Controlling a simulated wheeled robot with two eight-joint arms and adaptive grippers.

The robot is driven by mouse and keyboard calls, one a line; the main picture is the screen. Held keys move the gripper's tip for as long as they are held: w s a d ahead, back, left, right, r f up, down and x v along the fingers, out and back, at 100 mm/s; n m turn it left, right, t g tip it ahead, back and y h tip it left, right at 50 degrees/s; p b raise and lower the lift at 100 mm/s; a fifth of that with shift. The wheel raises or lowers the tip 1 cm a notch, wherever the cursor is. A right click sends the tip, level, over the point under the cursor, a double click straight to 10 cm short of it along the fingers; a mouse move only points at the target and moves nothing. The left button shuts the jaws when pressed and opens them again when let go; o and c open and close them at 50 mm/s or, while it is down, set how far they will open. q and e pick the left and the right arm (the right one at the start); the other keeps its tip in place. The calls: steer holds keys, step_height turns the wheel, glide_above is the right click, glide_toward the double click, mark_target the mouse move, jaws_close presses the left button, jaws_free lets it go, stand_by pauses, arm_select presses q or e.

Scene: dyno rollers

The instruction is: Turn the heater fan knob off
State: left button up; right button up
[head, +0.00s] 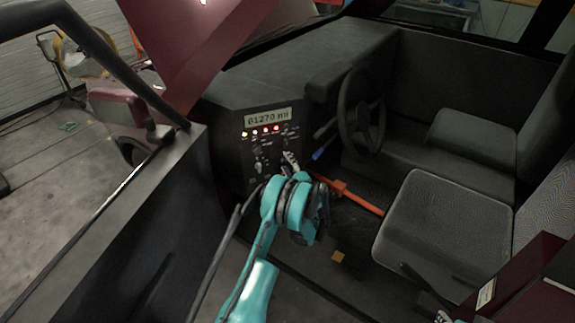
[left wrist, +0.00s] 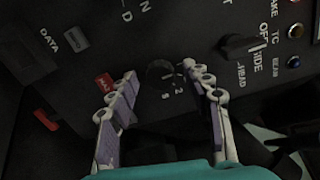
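The black control panel (head: 232,160) has a lit mileage display, a row of lamps and several knobs. In the left wrist view a dark round knob (left wrist: 160,74), with marks 1 and 2 by it, sits between my left fingertips; it looks like the fan knob, but its label is hidden. My left gripper (head: 290,160) is at the panel's lower right in the head view. It also shows in the left wrist view (left wrist: 162,80), open, one finger on each side of the knob. I cannot tell whether they touch it. A small part of what looks like my right gripper (head: 443,317) shows at the bottom edge.
Another knob (left wrist: 238,45) labelled OFF, SIDE and HEAD is right of the fingers. A red button (left wrist: 105,82) is close to the left finger. The steering wheel (head: 361,111), a blue-tipped lever (head: 320,153) and an orange bar (head: 345,190) are right of my left arm.

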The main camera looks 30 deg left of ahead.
arm_select(q)
steer(key=v, duration=1.2)
stand_by(0.3)
